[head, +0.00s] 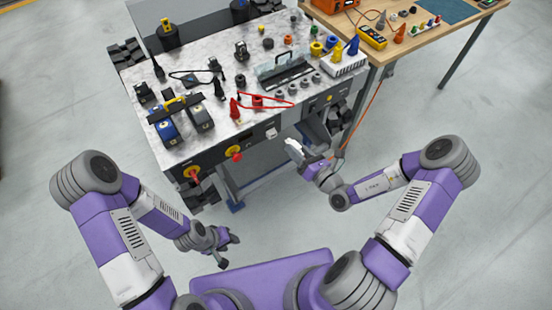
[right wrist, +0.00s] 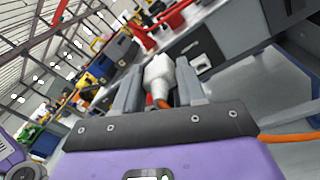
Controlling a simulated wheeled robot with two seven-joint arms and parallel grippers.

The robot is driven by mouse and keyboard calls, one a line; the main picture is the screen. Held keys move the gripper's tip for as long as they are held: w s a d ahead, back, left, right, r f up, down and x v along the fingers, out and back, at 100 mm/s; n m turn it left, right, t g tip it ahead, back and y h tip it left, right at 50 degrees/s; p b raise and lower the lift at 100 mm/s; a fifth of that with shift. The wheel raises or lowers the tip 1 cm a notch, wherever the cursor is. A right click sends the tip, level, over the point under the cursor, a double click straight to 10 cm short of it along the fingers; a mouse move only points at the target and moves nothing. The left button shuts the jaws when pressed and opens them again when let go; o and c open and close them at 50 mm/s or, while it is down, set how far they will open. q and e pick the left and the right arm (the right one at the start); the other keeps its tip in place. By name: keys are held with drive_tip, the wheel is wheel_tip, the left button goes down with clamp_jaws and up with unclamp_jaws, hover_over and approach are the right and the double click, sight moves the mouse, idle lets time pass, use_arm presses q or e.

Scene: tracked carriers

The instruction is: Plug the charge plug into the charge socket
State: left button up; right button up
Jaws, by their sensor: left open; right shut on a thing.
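The charge plug (head: 292,145) is a white block with an orange cable; it also shows in the right wrist view (right wrist: 159,72). My right gripper (head: 302,153) is shut on it, with one finger on each side, in front of the carrier's (head: 215,153) long front side. A small light plate on that front (head: 271,132) looks like the charge socket; a similar plate shows right of the plug in the right wrist view (right wrist: 201,64). The plug appears apart from it. My left gripper (head: 226,247) is open and empty, low over the floor, away from the carrier.
The carrier's top holds many small tools, coloured plugs and a red lead (head: 270,106). Red-and-yellow knobs (head: 235,154) stick out of its front. A wooden bench (head: 440,25) stands at right; the orange cable (head: 366,108) hangs near it. The floor in front is clear.

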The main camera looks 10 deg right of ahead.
use_arm(q)
wheel_tip(320, 180, down, 3)
drive_tip(key=shift+f+b, duration=0.1)
drive_tip(key=shift+b, duration=1.1)
use_arm(e)
drive_tip(key=w+f+m+h, duration=0.1)
drive_tip(key=w+f, duration=0.3)
drive_tip(key=f, duration=0.7)
drive_tip(key=shift+a+f+t+h, duration=0.2)
drive_tip(key=shift+f+t+h, duration=0.1)
drive_tip(key=shift+h, duration=0.1)
drive_tip(key=shift+x, duration=2.85)
use_arm(q)
drive_tip(key=shift+r+p, duration=0.85)
drive_tip(key=shift+p, duration=0.05)
use_arm(e)
drive_tip(key=shift+s, duration=0.1)
use_arm(q)
drive_tip(key=shift+f, duration=0.15)
use_arm(e)
drive_tip(key=shift+x, duration=1.1)
use_arm(q)
drive_tip(key=shift+r+p, duration=0.3)
drive_tip(key=shift+r, duration=0.2)
use_arm(e)
drive_tip(key=shift+w+a, duration=0.15)
drive_tip(key=shift+w, duration=0.15)
